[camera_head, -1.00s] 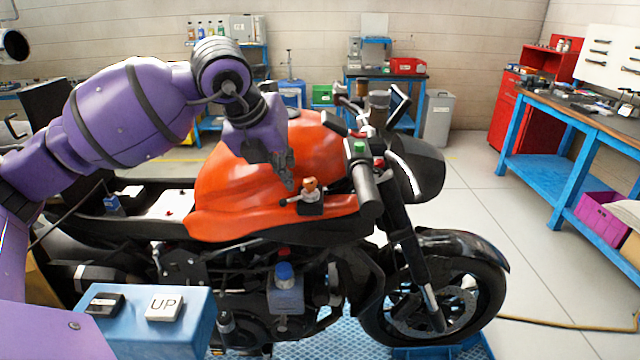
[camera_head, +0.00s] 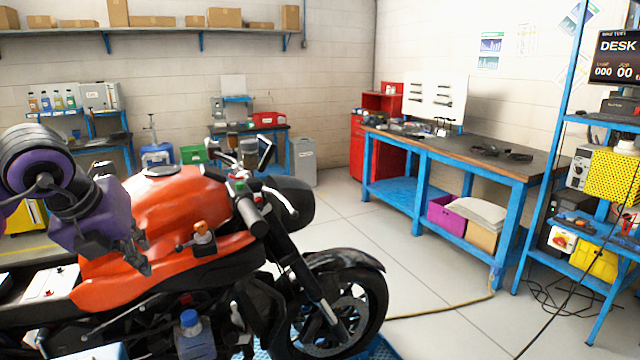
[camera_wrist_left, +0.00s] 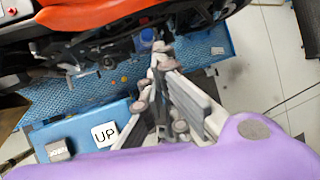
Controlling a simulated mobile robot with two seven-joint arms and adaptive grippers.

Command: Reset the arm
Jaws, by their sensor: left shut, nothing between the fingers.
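My left arm is purple and comes in from the left edge of the head view. Its dark left gripper (camera_head: 140,258) is shut and empty, in front of the orange tank of the motorcycle (camera_head: 160,212). In the left wrist view the shut fingers (camera_wrist_left: 160,55) point toward the bike's lower side and the blue platform. A small orange-topped switch (camera_head: 203,236) sits on the bike to the right of the gripper. My right gripper is in neither view.
The floor (camera_head: 430,260) right of the bike is mostly clear, crossed by a hose.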

